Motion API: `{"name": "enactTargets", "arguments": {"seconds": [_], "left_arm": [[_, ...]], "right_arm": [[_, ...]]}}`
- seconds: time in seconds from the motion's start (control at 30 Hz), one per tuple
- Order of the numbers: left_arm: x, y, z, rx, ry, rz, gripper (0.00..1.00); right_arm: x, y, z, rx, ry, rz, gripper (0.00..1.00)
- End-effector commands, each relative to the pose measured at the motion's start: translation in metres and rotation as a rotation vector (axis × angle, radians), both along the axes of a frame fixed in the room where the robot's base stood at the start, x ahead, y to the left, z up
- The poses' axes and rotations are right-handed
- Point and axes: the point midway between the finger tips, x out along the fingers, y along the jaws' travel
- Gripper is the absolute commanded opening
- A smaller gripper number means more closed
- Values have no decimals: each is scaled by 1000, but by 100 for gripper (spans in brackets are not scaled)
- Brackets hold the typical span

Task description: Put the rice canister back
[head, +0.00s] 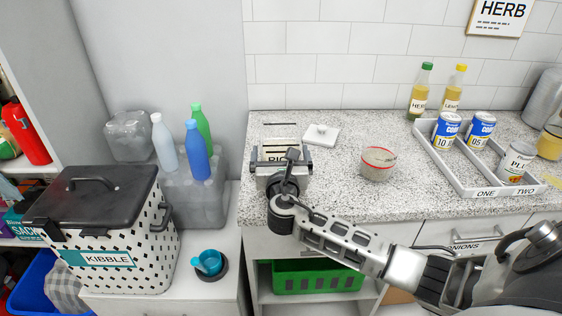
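The rice canister (267,180) is a grey, boxy container with a partly covered label reading "RIC". It is at the left front of the speckled counter. A white square lid with a knob (322,134) lies on the counter behind it and to the right. My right gripper (291,160) is at the canister's front, overlapping its label. Its fingers are seen nearly end-on, so I cannot tell whether they are closed on the canister. My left gripper is not in view.
A clear bowl with a red band (378,164) stands right of the canister. A divided white tray (455,180) holds cans at the right. Two oil bottles (420,92) stand behind it. A patterned kibble bin (120,225) is at the left. Counter right of the bowl is partly clear.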

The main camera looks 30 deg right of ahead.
Motion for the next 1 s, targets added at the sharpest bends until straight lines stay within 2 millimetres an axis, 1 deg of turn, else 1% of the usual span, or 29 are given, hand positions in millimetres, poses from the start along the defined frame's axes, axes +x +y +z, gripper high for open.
{"name": "enactTargets", "arguments": {"seconds": [0.17, 0.3, 0.5, 0.6, 0.77, 1.0], "left_arm": [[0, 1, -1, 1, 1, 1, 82], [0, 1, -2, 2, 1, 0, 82], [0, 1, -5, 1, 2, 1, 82], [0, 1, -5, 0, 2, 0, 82], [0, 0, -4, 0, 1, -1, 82], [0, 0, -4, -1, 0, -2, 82]], "right_arm": [[-21, 13, -1, 2, 1, 3, 100], [-48, 30, -1, 2, 1, 3, 100], [-82, 50, -1, 2, 1, 1, 100], [-93, 57, -1, 1, 0, 1, 100], [-101, 62, 1, -1, -1, 0, 100], [-102, 62, 1, -1, -1, 0, 100]]}}
